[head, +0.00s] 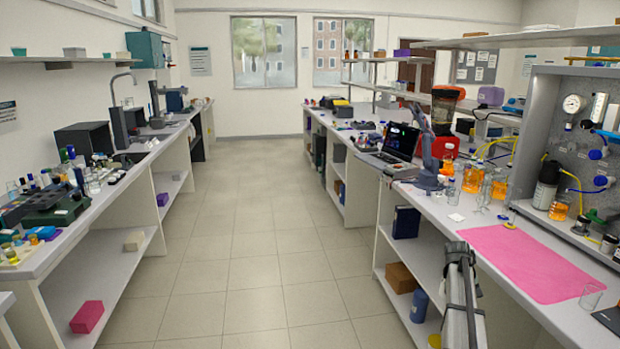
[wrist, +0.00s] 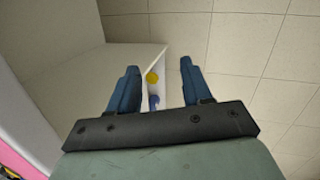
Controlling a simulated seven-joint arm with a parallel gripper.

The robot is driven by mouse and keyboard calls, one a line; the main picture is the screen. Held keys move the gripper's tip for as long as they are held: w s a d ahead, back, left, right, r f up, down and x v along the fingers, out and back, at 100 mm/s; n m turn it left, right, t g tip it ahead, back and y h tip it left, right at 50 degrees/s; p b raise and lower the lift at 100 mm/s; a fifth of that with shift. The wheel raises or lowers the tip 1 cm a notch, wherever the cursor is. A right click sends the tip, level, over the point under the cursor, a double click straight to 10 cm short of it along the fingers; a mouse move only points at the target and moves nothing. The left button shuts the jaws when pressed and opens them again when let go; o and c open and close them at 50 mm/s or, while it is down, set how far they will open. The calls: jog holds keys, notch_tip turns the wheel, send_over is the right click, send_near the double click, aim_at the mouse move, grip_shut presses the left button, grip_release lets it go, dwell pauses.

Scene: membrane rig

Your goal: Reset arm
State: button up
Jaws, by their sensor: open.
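My gripper (wrist: 157,68) shows in the wrist view with its two blue fingers spread apart and nothing between them that it holds. Through the gap I see a white bench shelf and floor tiles below. In the head view my arm stands in front of the right bench, beside the pink mat (head: 525,262); its fingers cannot be made out there. The mat's edge also shows at the lower left of the wrist view (wrist: 12,160).
A blue bottle (head: 419,305) and a brown box (head: 400,277) sit on the shelves under the right bench. A small yellow thing (wrist: 152,77) shows beyond the fingers. An empty beaker (head: 591,296) stands by the mat. The aisle floor (head: 255,250) is clear.

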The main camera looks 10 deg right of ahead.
jog(key=s+a+f+g+y, duration=0.1)
jog(key=s+a+f, duration=0.3)
jog(key=a+f, duration=0.5)
jog(key=s+a+f, duration=0.4)
jog(key=a+f, duration=0.5)
jog(key=s+a+f+g+y, duration=0.1)
jog(key=s+a+f, duration=0.4)
jog(key=a+f, duration=0.4)
jog(key=s+a+f+g, duration=0.1)
jog(key=s+a+f, duration=0.2)
jog(key=s+a, duration=0.3)
jog(key=s+a+f+m+g, duration=0.1)
jog(key=s+a+f, duration=0.3)
jog(key=s, duration=1)
jog(key=s+a+f+g+y, duration=0.1)
jog(key=s+a+f, duration=0.3)
jog(key=s+a, duration=0.4)
jog(key=shift+s+f+m+g, duration=0.15)
jog(key=shift+s+m+g, duration=0.15)
jog(key=shift+s, duration=0.6)
